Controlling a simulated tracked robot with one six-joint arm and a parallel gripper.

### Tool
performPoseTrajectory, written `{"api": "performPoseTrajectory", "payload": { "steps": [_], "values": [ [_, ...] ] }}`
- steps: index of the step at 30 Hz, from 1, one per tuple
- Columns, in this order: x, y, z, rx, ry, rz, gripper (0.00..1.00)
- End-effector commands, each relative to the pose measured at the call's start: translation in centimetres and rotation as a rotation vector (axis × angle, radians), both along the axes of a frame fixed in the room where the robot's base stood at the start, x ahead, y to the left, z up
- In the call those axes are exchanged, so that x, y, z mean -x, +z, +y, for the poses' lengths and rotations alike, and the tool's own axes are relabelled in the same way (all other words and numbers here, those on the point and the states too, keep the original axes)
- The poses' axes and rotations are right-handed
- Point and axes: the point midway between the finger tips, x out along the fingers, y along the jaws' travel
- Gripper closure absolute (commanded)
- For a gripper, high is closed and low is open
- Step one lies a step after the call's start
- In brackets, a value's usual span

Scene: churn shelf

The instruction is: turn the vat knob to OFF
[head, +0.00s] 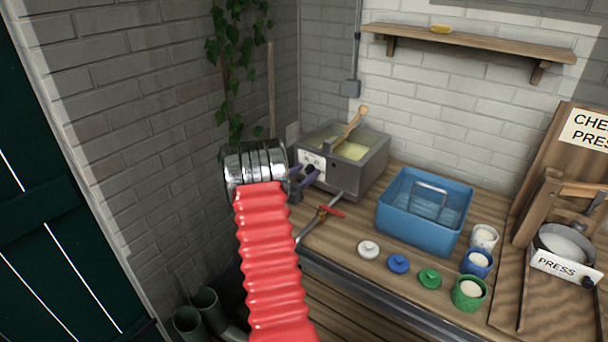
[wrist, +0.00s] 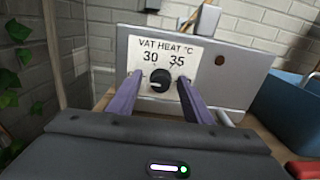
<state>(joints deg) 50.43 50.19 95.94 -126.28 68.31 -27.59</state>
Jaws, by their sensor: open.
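The grey vat (head: 375,165) stands on the bench in the corner, with pale yellow contents and a wooden-handled tool in it. Its white panel reads VAT HEAT °C, with 30 and 35 above the round black vat knob (wrist: 160,79). A small pale mark shows at the knob's left side; its exact setting is hard to tell. No OFF label is readable. My gripper (wrist: 159,80) is open, its two purple fingers on either side of the knob; contact cannot be told. In the head view my gripper (head: 303,180) is at the vat's front panel.
A blue tub (head: 420,240) stands right of the vat. A red-handled valve (head: 332,210) sticks out below the vat. White, blue and green lids (head: 398,264) and cups lie along the bench, with a cheese press (head: 565,240) at the right.

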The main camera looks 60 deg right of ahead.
Motion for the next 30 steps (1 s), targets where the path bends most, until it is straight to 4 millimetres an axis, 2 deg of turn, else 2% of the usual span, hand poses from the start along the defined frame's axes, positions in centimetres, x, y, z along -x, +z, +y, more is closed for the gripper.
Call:
{"api": "performPoseTrajectory", "payload": {
  "steps": [6,11,30],
  "values": [
    [0.0,0.0,0.2,0.0,-0.001,0.0,0.54],
    [-0.3,0.1,1.3,0.001,0.0,-0.001,0.54],
    [-2.0,-0.1,11.6,0.0,0.002,0.001,0.54]
  ]
}}
